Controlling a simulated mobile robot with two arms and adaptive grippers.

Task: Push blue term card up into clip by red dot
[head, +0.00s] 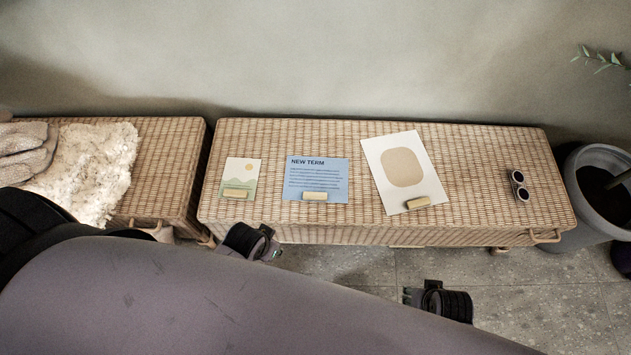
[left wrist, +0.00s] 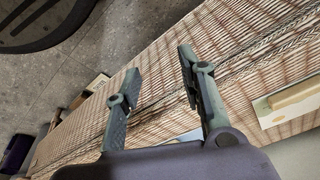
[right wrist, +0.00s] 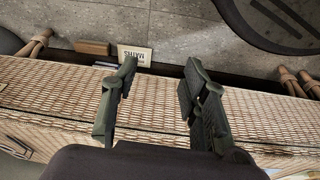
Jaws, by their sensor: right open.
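The blue term card (head: 317,178), headed "NEW TERM", lies flat on the wicker bench top, with a tan block (head: 315,196) across its lower edge. I see no red dot, and no clip that I can make out for sure. My left gripper (head: 268,237) is at the bench's front edge, below and left of the blue card. In the left wrist view its fingers (left wrist: 158,75) are apart and empty, and a pale blue edge (left wrist: 183,137) shows behind them. My right gripper (head: 408,295) is over the floor in front of the bench; its fingers (right wrist: 157,78) are apart and empty.
A small landscape card (head: 241,176) and a larger white print (head: 392,157), each with a tan block, flank the blue card. Sunglasses (head: 519,186) lie at the right. A grey planter (head: 590,205) stands beyond. A fluffy throw (head: 95,165) covers part of the left bench.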

